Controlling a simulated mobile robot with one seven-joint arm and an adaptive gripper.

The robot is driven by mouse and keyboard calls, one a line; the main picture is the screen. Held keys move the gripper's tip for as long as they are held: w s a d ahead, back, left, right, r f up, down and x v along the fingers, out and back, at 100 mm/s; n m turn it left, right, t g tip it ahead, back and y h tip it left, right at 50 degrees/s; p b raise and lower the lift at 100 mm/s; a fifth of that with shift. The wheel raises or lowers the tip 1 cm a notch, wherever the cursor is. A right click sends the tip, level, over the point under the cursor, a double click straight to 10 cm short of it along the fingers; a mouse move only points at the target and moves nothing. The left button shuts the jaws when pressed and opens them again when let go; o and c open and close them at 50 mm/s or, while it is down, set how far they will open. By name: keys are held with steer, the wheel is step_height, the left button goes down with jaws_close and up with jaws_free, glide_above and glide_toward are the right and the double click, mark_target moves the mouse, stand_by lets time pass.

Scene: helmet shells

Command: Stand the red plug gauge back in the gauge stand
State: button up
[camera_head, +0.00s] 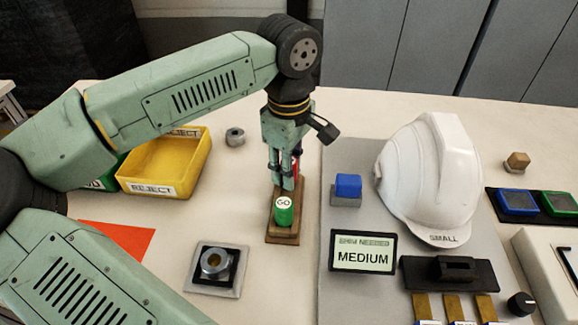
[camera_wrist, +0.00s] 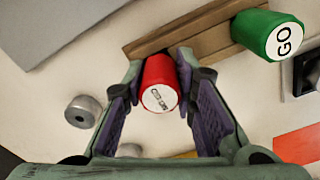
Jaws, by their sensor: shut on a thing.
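The red plug gauge (camera_wrist: 160,84) is between my gripper's fingers in the wrist view, its labelled end facing the camera. In the head view only a sliver of red (camera_head: 296,170) shows behind the fingers. My gripper (camera_head: 285,186) is shut on it, pointing down over the far end of the wooden gauge stand (camera_head: 282,239). The stand also shows in the wrist view (camera_wrist: 205,37). Whether the red gauge is seated in the stand or just above it I cannot tell. The green GO gauge (camera_head: 284,212) stands upright in the near end.
A yellow REJECT bin (camera_head: 190,160) and a grey metal ring (camera_head: 235,137) lie left of the stand. A square fixture with a ring (camera_head: 214,262) is nearer. A blue-topped block (camera_head: 347,187), MEDIUM display (camera_head: 363,252) and white helmet shell (camera_head: 425,180) are to the right.

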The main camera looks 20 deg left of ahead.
steer(key=shift+f+b, duration=0.3)
steer(key=shift+f, duration=0.1)
stand_by(0.7)
steer(key=o, duration=1.1)
steer(key=shift+c, duration=0.2)
step_height(320, 180, up, 12)
steer(key=shift+r, duration=0.1)
